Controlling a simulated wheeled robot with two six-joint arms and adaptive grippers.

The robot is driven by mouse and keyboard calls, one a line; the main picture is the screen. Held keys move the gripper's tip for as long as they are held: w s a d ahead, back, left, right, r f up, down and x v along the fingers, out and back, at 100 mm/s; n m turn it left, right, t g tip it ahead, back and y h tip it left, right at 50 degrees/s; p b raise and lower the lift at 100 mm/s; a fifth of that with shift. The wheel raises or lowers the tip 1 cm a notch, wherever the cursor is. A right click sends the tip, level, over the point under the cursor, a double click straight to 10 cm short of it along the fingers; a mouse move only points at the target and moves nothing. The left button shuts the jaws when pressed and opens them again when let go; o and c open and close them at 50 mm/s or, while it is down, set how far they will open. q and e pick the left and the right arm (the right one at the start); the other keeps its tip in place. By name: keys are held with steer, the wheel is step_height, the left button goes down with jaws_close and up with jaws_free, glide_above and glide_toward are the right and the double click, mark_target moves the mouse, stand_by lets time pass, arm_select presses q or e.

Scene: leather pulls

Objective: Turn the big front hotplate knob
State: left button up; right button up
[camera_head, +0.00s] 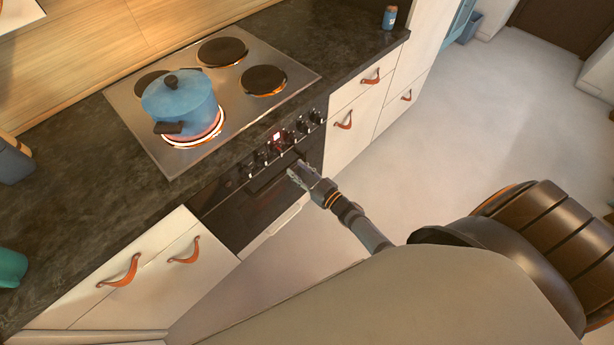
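The cooker's dark front panel carries a row of small black knobs (262,157) on both sides of a lit red display (277,136). I cannot tell from their markings which knob belongs to the big front hotplate. A blue pot (180,103) with a lid stands on the front left hotplate (206,138), whose edge glows orange. My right gripper (296,170) is in front of the oven, just below and right of the middle of the knob row. Its fingertips look apart, with nothing between them, and it seems clear of the knobs. My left gripper is out of view.
The steel hob (226,80) has other, bare hotplates. White drawers with orange leather pulls flank the oven (240,210). The floor (470,130) at right is open.

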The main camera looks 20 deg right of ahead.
steer(key=v, duration=0.5)
stand_by(0.3)
steer(key=s+d+f+m+g+h, duration=0.25)
steer(key=s+f, duration=0.25)
steer(key=f, duration=0.5)
steer(key=s+d+f+m+g+h, duration=0.1)
steer(key=s+d+f+g+h, duration=0.25)
steer(key=s+f, duration=0.4)
steer(key=s+f+g, duration=0.5)
steer(key=s+f, duration=0.2)
steer(key=s, duration=0.5)
steer(key=s+f+g+h, duration=0.1)
steer(key=s+f+g, duration=0.3)
steer(key=s+f, duration=0.3)
steer(key=s, duration=0.4)
steer(key=shift+s+d+f+g, duration=0.3)
steer(key=shift+s+d+g, duration=0.1)
